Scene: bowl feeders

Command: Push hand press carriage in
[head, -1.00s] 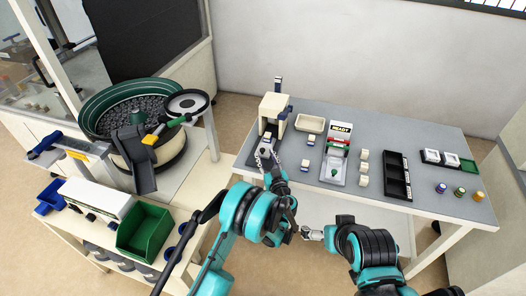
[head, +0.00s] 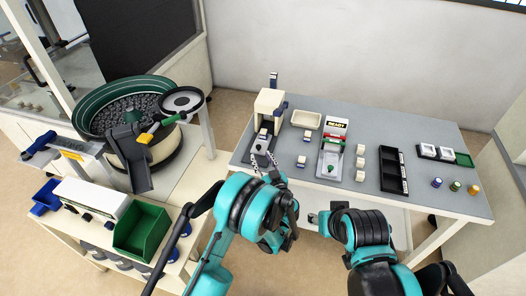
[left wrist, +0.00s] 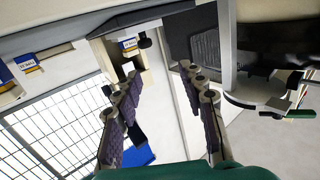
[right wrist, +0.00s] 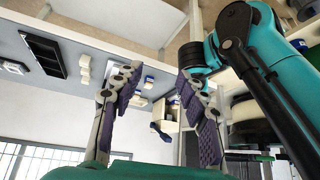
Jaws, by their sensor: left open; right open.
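The hand press (head: 268,104) is a beige block with a dark base at the left end of the grey table. Its carriage carries a small white-and-blue part (head: 262,134) just in front of the press opening. In the left wrist view the press (left wrist: 98,50) shows with a white, blue and yellow labelled part (left wrist: 130,43) at its mouth. My left gripper (head: 264,161) is open and empty, in front of the press base; its fingers (left wrist: 160,85) are spread. Whether they touch the carriage I cannot tell. My right gripper (head: 313,217) is open and empty by the table's front edge.
A beige tray (head: 306,119), a READY fixture (head: 333,150), small white blocks (head: 360,162) and a black rack (head: 392,168) stand right of the press. The bowl feeder (head: 125,112) and green bin (head: 142,232) are at left.

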